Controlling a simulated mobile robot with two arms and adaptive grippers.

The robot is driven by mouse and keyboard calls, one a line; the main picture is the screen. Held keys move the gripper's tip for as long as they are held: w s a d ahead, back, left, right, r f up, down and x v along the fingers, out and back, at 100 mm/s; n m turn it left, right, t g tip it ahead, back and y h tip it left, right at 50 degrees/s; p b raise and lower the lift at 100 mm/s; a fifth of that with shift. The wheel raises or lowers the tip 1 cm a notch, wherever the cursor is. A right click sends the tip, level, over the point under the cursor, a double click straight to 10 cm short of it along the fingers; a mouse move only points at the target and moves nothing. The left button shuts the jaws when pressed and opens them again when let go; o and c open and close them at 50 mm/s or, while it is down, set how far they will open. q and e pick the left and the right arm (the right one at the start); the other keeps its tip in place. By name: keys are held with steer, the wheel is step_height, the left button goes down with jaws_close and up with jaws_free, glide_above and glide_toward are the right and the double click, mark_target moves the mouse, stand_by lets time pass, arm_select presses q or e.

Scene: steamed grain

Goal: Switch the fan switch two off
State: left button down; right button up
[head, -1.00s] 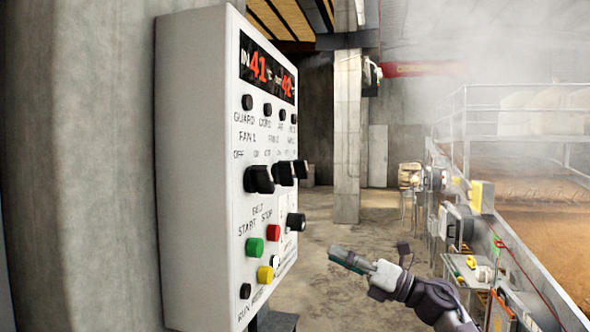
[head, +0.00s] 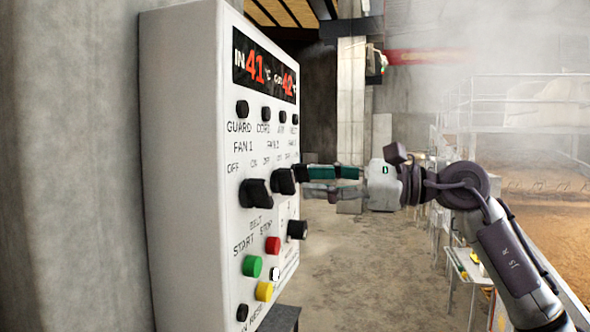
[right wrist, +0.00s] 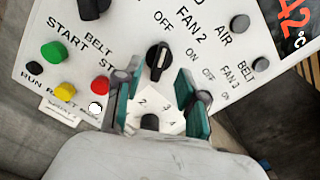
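The fan switch two (head: 283,181) is a black rotary knob on the white control panel (head: 180,150). It also shows in the right wrist view (right wrist: 158,60), its handle running roughly up-down, upper end toward the OFF label. My right gripper (head: 307,181) points left at the panel, its tips close to this knob. In the right wrist view my right gripper (right wrist: 158,88) is open, with green-padded fingers either side of the knob's lower end. I cannot tell whether they touch it. The fan 3 knob is hidden behind my gripper. My left gripper is out of view.
The fan 1 knob (head: 255,193) sits left of fan switch two. A dial knob (head: 297,229), red button (head: 272,244), green button (head: 252,266) and yellow button (head: 264,291) are below. The floor (head: 350,265) right of the panel looks clear.

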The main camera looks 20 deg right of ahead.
mark_target(293, 180)
steer(key=shift+p+x, duration=0.55)
steer(key=shift+x, duration=1.7)
steer(key=shift+c, duration=0.2)
jaws_close()
